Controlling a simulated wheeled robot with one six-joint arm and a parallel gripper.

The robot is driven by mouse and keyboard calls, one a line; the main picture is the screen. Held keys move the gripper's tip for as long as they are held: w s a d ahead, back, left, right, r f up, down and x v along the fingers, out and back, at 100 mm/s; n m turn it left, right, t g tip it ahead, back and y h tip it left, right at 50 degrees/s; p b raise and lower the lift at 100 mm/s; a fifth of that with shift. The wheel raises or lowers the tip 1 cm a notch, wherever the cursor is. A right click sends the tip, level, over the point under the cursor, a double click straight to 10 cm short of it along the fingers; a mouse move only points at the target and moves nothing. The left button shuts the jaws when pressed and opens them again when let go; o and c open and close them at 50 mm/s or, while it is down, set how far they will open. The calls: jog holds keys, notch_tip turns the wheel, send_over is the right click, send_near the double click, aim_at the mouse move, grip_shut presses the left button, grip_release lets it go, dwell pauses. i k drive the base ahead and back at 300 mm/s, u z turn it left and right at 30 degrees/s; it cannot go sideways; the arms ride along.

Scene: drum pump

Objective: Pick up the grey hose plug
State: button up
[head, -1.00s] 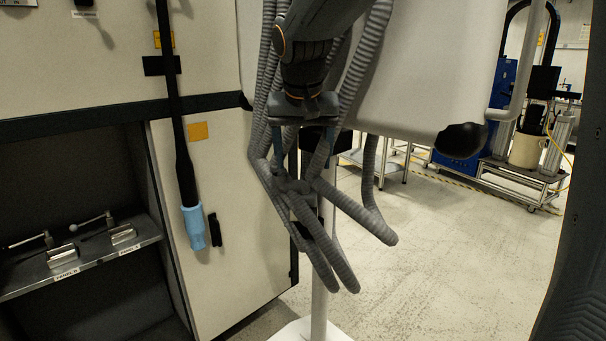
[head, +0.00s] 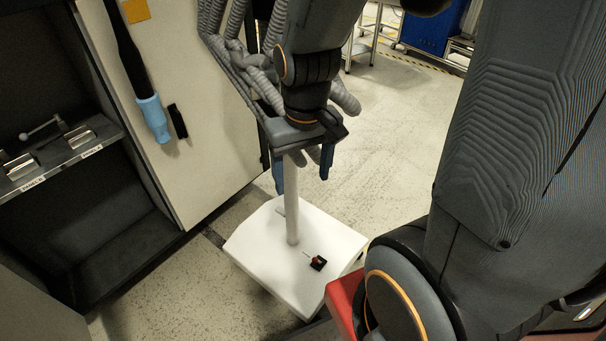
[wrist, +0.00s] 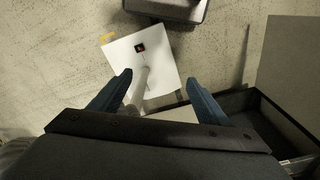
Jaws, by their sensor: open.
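I cannot make out a separate grey hose plug in either current view. Grey corrugated hoses (head: 262,88) hang in a bundle behind and to the left of my wrist in the head view, partly hidden by my arm. My gripper (head: 302,180) points down, with its two blue fingers apart and nothing seen held between them. In the head view it overlaps a pale upright pole. In the wrist view my gripper (wrist: 160,78) is also open, with the pole (wrist: 137,88) showing near its left finger.
The pole stands on a white base (head: 265,255) carrying a small black and red part (head: 317,262). A cabinet at left has a black hose with a light blue end (head: 154,118) and a metal shelf (head: 70,150). Open floor (head: 390,150) lies at right.

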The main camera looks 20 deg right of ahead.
aim_at(270, 72)
jog(key=k, duration=1)
jog(key=u, duration=1.75)
jog(key=i, duration=1.3)
jog(key=z, duration=2.6)
